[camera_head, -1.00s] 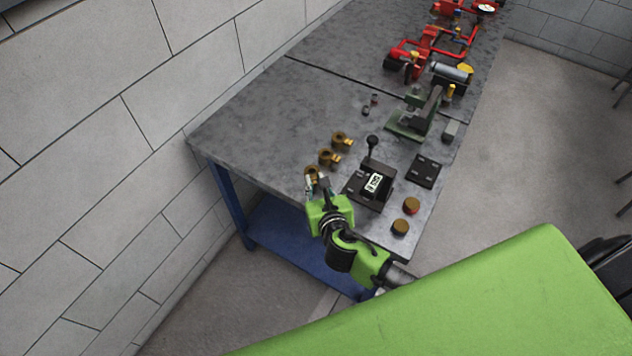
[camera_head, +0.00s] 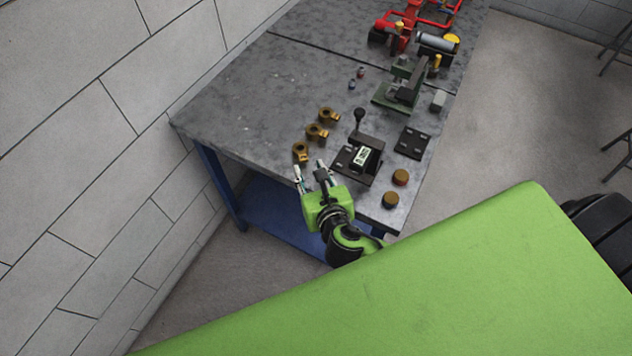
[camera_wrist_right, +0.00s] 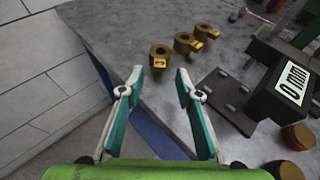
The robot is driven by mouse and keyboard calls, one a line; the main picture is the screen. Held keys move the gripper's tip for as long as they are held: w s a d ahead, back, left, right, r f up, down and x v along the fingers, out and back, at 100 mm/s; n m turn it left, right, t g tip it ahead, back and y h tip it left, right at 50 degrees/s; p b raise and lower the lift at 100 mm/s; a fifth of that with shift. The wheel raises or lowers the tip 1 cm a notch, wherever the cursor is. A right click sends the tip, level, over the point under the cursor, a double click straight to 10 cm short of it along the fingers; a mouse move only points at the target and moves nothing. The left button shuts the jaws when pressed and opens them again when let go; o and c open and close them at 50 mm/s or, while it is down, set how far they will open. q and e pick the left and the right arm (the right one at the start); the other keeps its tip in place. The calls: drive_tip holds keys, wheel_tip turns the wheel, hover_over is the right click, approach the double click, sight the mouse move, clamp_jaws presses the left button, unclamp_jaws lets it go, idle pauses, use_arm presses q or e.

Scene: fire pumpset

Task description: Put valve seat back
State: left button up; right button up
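My right gripper (camera_head: 310,168) is open and empty at the table's near edge, just short of the near piece. In the right wrist view, the spread fingers (camera_wrist_right: 158,72) point at the near piece (camera_wrist_right: 160,57), which lies beyond the tips, apart from them. The other two pieces sit farther right there. My left gripper is out of view.
A black gauge (camera_head: 364,158) with a "0 mm" display stands right of the gripper. Red pump parts (camera_head: 395,30) are at the back. The table's far left is bare.

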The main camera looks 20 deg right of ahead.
drive_tip(key=v, duration=0.5)
drive_tip(key=shift+s+a+r, duration=0.1)
drive_tip(key=shift+s+r, duration=0.05)
drive_tip(key=shift+s, duration=0.15)
